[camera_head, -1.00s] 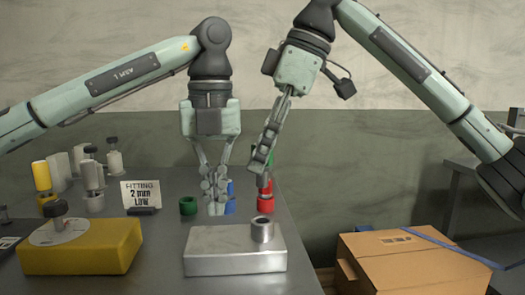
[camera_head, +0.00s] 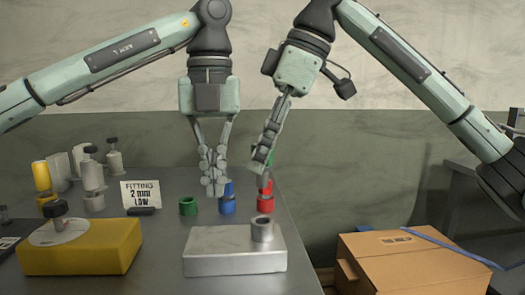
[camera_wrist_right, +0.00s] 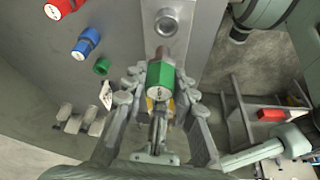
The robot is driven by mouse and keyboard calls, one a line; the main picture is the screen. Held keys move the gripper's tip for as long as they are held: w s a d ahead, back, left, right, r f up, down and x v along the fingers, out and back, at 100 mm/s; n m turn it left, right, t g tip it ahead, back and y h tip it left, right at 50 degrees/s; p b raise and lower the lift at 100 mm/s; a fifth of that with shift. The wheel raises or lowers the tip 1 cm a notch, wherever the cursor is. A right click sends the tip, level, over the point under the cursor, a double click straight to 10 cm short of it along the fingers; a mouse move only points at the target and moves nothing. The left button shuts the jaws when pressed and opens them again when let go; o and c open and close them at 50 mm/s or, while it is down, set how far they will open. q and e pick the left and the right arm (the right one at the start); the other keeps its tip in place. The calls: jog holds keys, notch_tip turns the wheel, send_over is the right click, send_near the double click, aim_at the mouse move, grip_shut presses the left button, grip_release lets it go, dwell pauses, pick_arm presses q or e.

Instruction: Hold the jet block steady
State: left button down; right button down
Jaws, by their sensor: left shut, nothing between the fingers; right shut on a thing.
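The jet block, a grey metal block (camera_head: 225,252) with a round metal collar (camera_head: 262,229) on its right end, sits on the bench front; its top shows in the right wrist view (camera_wrist_right: 170,50). My left gripper (camera_head: 213,188) is shut and empty, above and behind the block, not touching it. My right gripper (camera_head: 261,165) is shut on a green-handled tool (camera_wrist_right: 160,78), whose metal shaft points toward the block in the wrist view. In the head view the fingers mostly hide this tool.
An empty green ring (camera_head: 188,206), a blue tool in its holder (camera_head: 227,206) and a red one (camera_head: 265,203) stand behind the block. A yellow block with a dial (camera_head: 85,255) is left, a sign (camera_head: 141,194) behind it. A cardboard box (camera_head: 410,265) is right of the bench.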

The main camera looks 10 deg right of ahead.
aim_at(218, 239)
pick_arm(q)
jog(key=shift+r, duration=0.3)
jog(key=shift+f, duration=0.15)
notch_tip(218, 239, down, 8)
jog(key=shift+s+f, duration=0.1)
jog(key=shift+f, duration=0.1)
dwell(0.5)
